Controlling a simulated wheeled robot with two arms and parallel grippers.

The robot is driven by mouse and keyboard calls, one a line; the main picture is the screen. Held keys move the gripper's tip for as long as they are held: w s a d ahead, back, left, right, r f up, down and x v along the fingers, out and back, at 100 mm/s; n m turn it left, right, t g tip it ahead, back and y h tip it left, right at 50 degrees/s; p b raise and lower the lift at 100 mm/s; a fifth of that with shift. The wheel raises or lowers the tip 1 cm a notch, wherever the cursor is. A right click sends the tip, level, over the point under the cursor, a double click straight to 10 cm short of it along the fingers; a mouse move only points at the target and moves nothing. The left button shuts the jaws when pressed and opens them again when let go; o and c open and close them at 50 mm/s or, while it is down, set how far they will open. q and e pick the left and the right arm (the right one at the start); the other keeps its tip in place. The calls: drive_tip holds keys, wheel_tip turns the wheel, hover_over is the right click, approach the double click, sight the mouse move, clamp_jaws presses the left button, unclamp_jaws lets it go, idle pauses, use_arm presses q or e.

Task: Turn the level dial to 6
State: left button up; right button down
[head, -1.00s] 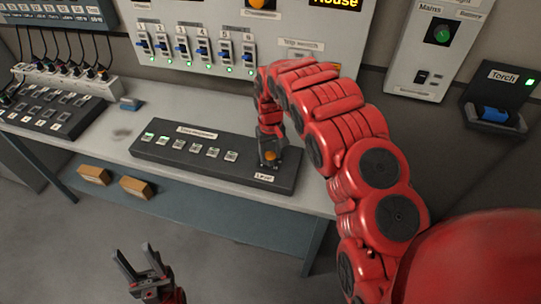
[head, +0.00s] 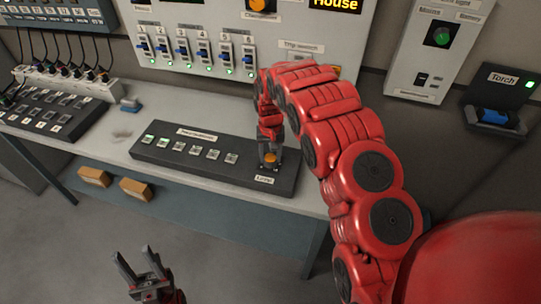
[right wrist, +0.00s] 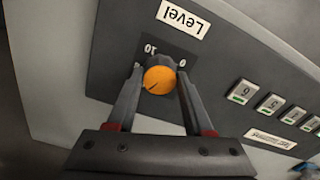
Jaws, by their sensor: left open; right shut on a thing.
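The level dial is an orange-topped knob (head: 270,158) at the right end of the dark console on the bench. In the right wrist view the dial (right wrist: 158,80) shows a small dark mark pointing to the lower left; the printed 0 and 10 stand upside down beyond it, with the label "Level" (right wrist: 183,18) above. My right gripper (right wrist: 158,72) is shut on the dial, one finger on each side. My left gripper (head: 142,262) is open and empty, low in front of the bench and far from the console.
The dark console (head: 190,168) also carries a row of several small buttons, some lit green. A panel of faders (head: 198,48) stands behind the bench. A black button box (head: 45,112) sits at the left. Two wooden blocks (head: 135,189) lie on the lower shelf.

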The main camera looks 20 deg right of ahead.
sight(270, 157)
drive_tip(key=shift+c, duration=1.4)
unclamp_jaws()
wheel_tip(270, 157, up, 17)
drive_tip(key=p, duration=1.7)
drive_tip(key=shift+r, duration=0.2)
